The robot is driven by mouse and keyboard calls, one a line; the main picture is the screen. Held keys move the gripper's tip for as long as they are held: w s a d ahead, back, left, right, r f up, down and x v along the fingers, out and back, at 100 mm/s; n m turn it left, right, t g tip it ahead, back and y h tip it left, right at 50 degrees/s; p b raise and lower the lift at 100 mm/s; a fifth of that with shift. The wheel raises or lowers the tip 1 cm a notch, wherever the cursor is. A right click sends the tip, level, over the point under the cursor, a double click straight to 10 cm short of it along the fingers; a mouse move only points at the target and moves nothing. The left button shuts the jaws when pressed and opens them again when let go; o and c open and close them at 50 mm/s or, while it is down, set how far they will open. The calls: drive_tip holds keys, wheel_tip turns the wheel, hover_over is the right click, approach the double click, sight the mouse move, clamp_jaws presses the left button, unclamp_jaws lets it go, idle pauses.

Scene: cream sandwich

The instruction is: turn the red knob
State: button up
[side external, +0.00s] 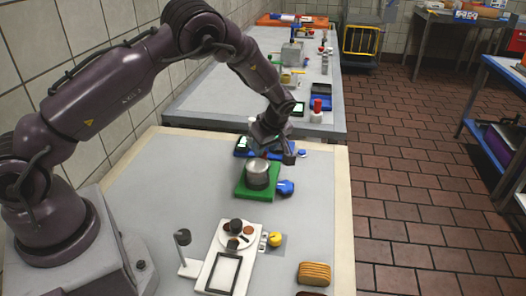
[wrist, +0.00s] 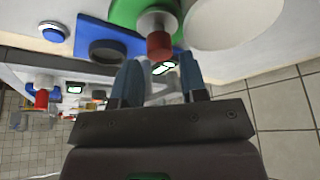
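The red knob (wrist: 159,46) shows in the wrist view as a short red cylinder on a pale metallic collar, over a green surface. My gripper (wrist: 163,74) is open, its two blue-tipped fingers apart, with the knob in line with the gap just past the tips. I cannot tell whether either finger touches it. In the side view my gripper (side external: 278,152) hangs low just behind a metal pot (side external: 257,174) on a green board (side external: 242,191). The knob is not clear in that view, largely hidden by the gripper and pot.
A blue tray with a dark round piece (wrist: 107,52) and a blue button (wrist: 53,32) lie close to the gripper. A blue object (side external: 285,188) sits beside the pot. A white board (side external: 212,274) with food pieces lies in front.

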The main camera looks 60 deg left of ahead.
sight(262, 159)
drive_tip(key=shift+x, duration=1.4)
drive_tip(key=c, duration=0.6)
drive_tip(key=shift+c, duration=0.2)
drive_tip(key=shift+r+m, duration=0.1)
drive_tip(key=shift+m, duration=0.2)
drive_tip(key=m+t, duration=0.1)
drive_tip(key=m, duration=0.2)
drive_tip(key=shift+s+m+t, duration=0.1)
drive_tip(key=shift+m+t, duration=0.2)
drive_tip(key=m, duration=0.2)
drive_tip(key=m+t+h, duration=0.1)
drive_tip(key=m, duration=0.1)
drive_tip(key=shift+a+t, duration=0.15)
drive_tip(key=shift+t, duration=0.15)
drive_tip(key=m, duration=0.2)
drive_tip(key=m+t+h, duration=0.1)
drive_tip(key=m, duration=0.1)
drive_tip(key=shift+s+a+m+h, duration=0.1)
drive_tip(key=shift+m+h, duration=0.2)
drive_tip(key=shift+m, duration=0.1)
drive_tip(key=shift+m+h, duration=0.7)
drive_tip(key=shift+m, duration=1.3)
